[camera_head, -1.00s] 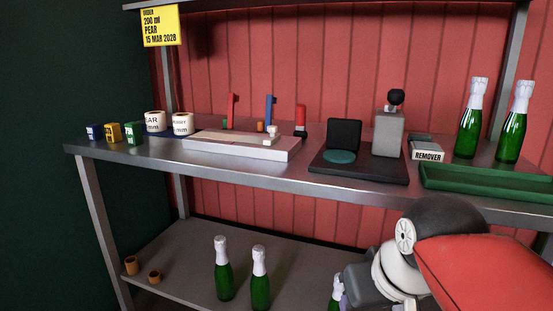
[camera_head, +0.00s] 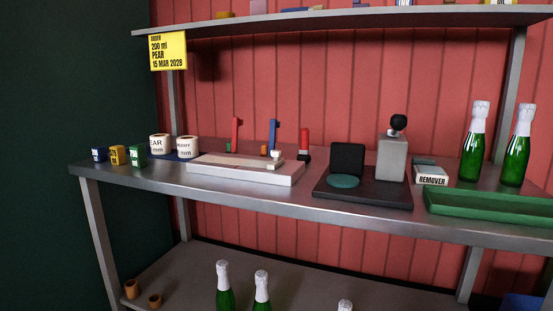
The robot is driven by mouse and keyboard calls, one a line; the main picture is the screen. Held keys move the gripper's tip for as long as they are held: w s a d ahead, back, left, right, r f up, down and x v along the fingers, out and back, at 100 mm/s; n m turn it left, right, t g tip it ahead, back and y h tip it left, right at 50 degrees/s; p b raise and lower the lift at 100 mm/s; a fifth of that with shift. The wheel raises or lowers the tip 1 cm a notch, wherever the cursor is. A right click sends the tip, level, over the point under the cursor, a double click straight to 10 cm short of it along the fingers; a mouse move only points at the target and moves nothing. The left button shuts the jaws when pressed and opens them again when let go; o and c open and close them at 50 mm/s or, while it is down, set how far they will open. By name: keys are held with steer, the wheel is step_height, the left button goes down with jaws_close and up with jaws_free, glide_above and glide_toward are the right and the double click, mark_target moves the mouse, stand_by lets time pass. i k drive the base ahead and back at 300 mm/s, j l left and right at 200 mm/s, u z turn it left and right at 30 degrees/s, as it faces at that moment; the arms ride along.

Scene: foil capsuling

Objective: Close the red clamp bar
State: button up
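The red clamp bar (camera_head: 236,133) stands upright at the back of a pale flat fixture (camera_head: 245,174) on the metal bench. A blue bar (camera_head: 272,136) stands upright beside it to the right. A small green block (camera_head: 229,147) is near the foot of the red bar and an orange block (camera_head: 264,150) is near the foot of the blue one. A white knob (camera_head: 276,155) is at the fixture's right end. My gripper is not in view.
Right of the fixture are a red-topped tool (camera_head: 304,143), a black-based press (camera_head: 391,158), a remover box (camera_head: 431,176), a green tray (camera_head: 490,205) and two green bottles (camera_head: 475,147). Label rolls (camera_head: 188,146) and small boxes (camera_head: 117,155) stand left. A shelf (camera_head: 340,23) runs above.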

mark_target(237, 122)
steer(key=i+j+u, duration=0.1)
steer(key=j, duration=0.4)
steer(key=i+j+u, duration=0.1)
steer(key=j, duration=0.4)
steer(key=i+j, duration=0.1)
steer(key=j, duration=0.4)
steer(key=u, duration=0.05)
